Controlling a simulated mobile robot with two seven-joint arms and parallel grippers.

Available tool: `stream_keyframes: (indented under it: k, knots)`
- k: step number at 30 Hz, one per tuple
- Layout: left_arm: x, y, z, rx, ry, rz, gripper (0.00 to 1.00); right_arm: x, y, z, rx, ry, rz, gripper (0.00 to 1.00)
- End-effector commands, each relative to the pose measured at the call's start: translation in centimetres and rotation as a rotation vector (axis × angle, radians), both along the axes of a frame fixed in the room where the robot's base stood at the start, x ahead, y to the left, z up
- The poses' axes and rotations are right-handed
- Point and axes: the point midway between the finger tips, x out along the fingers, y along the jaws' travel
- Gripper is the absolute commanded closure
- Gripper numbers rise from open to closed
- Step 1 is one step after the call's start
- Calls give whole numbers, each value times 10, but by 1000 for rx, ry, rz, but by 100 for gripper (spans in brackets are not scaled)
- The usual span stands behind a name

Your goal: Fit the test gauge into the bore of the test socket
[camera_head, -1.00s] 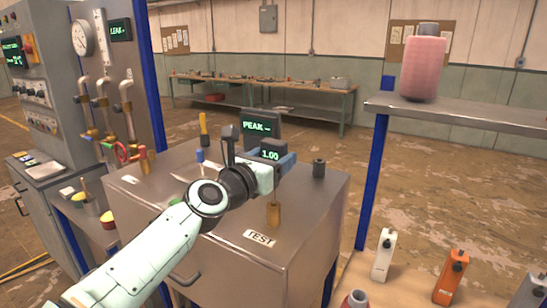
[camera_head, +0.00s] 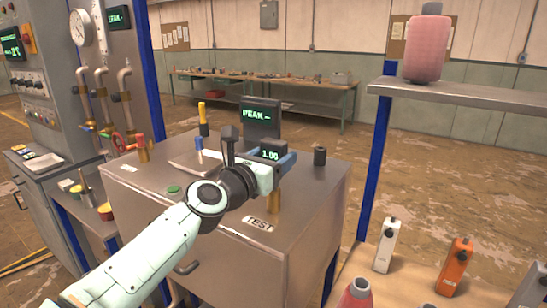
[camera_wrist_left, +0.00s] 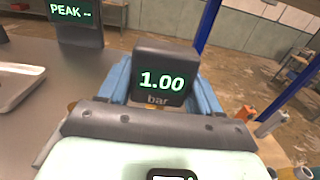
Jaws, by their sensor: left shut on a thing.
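The test socket (camera_head: 273,202), a brass upright cylinder, stands just below the gripper beside the TEST label. The gripper hides the gauge's lower end, so I cannot tell whether it touches the socket or enters the bore. My right gripper is not in view.
Behind the gauge stands a PEAK display (camera_head: 261,117). A black cylinder (camera_head: 319,156) stands to its right, and a shallow tray (camera_head: 190,166) lies to its left. White (camera_head: 387,246) and orange (camera_head: 454,266) devices stand on the lower right surface.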

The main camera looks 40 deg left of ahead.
Motion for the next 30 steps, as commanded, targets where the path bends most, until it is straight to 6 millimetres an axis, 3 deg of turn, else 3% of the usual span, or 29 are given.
stream_keyframes:
  k: [21, 22, 24, 25, 30]
  knots:
    - [0, 0, -12, 1, -1, 1, 71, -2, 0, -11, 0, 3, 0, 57]
    - [0, 0, -12, 1, -1, 1, 33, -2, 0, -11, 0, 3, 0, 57]
    - [0, 0, -11, 1, -2, 1, 10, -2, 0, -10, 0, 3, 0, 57]
    - [0, 0, -11, 1, -2, 1, 6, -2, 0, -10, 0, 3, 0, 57]
    - [0, 0, -11, 1, -1, 0, 6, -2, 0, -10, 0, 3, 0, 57]
